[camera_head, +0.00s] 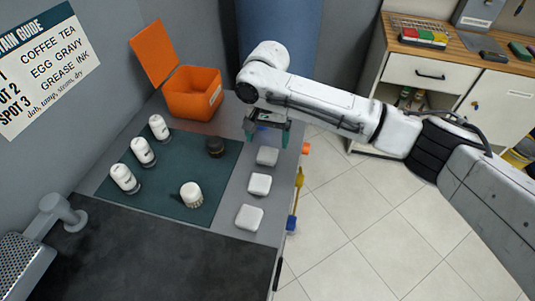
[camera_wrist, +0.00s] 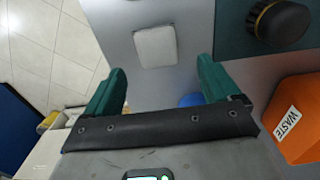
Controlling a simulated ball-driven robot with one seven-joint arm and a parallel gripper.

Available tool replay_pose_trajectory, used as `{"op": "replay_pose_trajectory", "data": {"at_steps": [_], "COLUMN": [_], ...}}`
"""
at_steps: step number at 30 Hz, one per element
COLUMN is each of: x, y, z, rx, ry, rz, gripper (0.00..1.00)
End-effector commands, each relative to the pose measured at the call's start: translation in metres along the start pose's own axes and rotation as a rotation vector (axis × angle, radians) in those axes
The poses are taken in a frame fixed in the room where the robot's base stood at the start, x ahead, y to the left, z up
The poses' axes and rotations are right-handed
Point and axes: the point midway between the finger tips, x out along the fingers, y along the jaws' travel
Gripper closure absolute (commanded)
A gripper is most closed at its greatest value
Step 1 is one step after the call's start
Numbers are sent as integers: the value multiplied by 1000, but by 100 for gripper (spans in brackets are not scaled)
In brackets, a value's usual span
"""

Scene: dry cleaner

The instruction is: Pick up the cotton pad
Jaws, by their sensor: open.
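Three white square cotton pads lie in a row on the grey table edge, right of the dark green mat. The far pad (camera_head: 267,156) is closest to my gripper; the middle pad (camera_head: 259,184) and the near pad (camera_head: 249,217) lie apart from it. My gripper (camera_head: 267,136) hangs just beyond the far pad, open and empty. In the wrist view one pad (camera_wrist: 155,46) lies ahead of and between the two green fingers of my gripper (camera_wrist: 162,85), not touched by them.
An orange bin (camera_head: 194,92) with an open lid, labelled WASTE (camera_wrist: 298,118), stands behind the mat (camera_head: 180,160). The mat holds several white-capped bottles (camera_head: 142,151), a dark round knob-like item (camera_head: 215,147) and a brush (camera_head: 191,194). The floor is right of the table.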

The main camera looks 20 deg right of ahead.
Motion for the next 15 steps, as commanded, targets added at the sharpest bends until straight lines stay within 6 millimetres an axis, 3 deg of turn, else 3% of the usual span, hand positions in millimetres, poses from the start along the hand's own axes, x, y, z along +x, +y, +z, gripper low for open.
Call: {"op": "replay_pose_trajectory", "data": {"at_steps": [9, 15], "x": [40, 48], "y": [3, 3], "z": [3, 2], "rx": [0, 0], "ry": [-1, -1], "rz": [3, 1], "gripper": [11, 11]}}
